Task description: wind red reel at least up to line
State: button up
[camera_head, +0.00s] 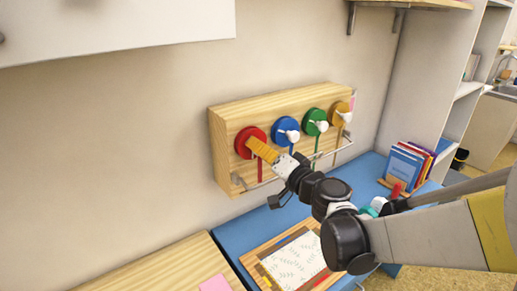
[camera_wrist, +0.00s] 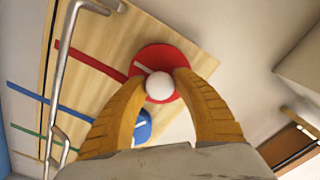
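The red reel (camera_head: 244,148) is at the left end of a wooden box (camera_head: 225,112) on the wall. A red strap (camera_head: 260,170) hangs from it; in the wrist view the strap (camera_wrist: 90,61) runs to the upper left. My gripper (camera_head: 250,142) is at the red reel, its yellow fingers covering part of it. In the wrist view my fingertips (camera_wrist: 161,77) are on both sides of the reel's white knob (camera_wrist: 160,87) and seem to touch it. The red disc (camera_wrist: 163,58) lies behind the knob. I cannot make out the target line.
Blue (camera_head: 286,128), green (camera_head: 315,120) and yellow (camera_head: 340,111) reels with white knobs sit to the right. A metal rail (camera_wrist: 62,60) runs in front of the straps. Below are a blue desk (camera_head: 222,237), a framed sheet (camera_head: 295,262) and books (camera_head: 408,165).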

jog(key=shift+o, duration=1.2)
jog(key=v, duration=1.2)
